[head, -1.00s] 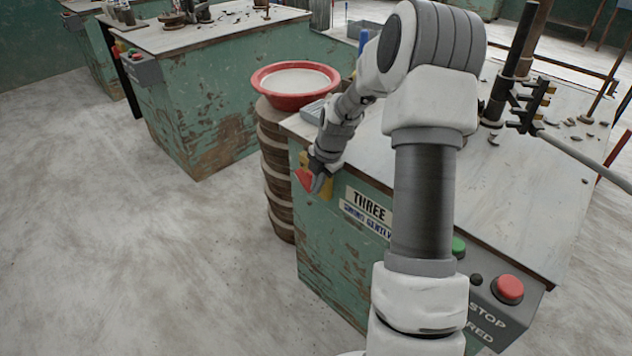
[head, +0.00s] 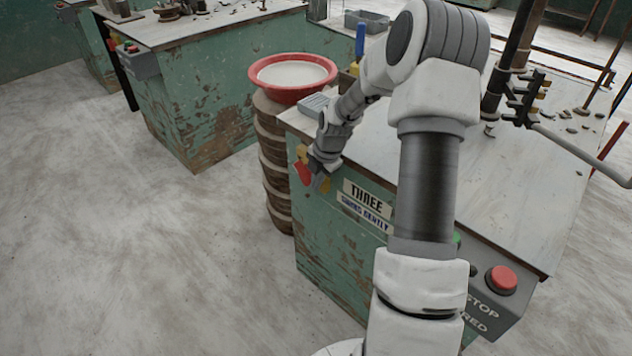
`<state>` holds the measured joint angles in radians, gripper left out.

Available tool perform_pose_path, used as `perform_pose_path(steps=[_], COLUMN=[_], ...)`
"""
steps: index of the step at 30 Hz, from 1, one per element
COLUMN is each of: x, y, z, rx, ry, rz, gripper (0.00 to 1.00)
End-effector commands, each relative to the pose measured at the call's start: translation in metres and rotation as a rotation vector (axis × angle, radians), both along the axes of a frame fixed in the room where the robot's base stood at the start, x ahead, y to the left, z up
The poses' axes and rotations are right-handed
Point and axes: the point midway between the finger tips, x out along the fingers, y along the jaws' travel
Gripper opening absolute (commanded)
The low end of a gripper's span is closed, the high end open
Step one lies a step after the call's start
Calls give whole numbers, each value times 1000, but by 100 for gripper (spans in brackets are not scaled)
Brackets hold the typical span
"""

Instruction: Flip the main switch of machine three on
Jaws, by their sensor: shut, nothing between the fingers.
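Machine three is the green, rust-worn cabinet (head: 330,250) with a pale top; its front sign (head: 367,198) reads THREE. A switch with a red handle (head: 303,173) and a yellow backing (head: 302,152) sits on the front near the left corner. My gripper (head: 319,184) is shut and empty, close to the right of the red handle. It partly covers the switch, so I cannot tell whether they touch or which position the switch is in.
Open floor lies at left.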

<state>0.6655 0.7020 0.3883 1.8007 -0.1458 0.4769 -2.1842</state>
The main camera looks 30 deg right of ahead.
Motion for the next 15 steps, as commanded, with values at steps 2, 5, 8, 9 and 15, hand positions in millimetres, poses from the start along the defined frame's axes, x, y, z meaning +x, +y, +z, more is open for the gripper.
perform_pose_path(steps=[2, 5, 8, 9, 15], x=[0, 0, 0, 0, 0], y=[0, 0, 0, 0, 0], z=[0, 0, 0, 1, 10], rx=[0, 0, 0, 0, 0], ry=[0, 0, 0, 0, 0], rz=[0, 0, 0, 0, 1], gripper=[0, 0, 0, 0, 0])
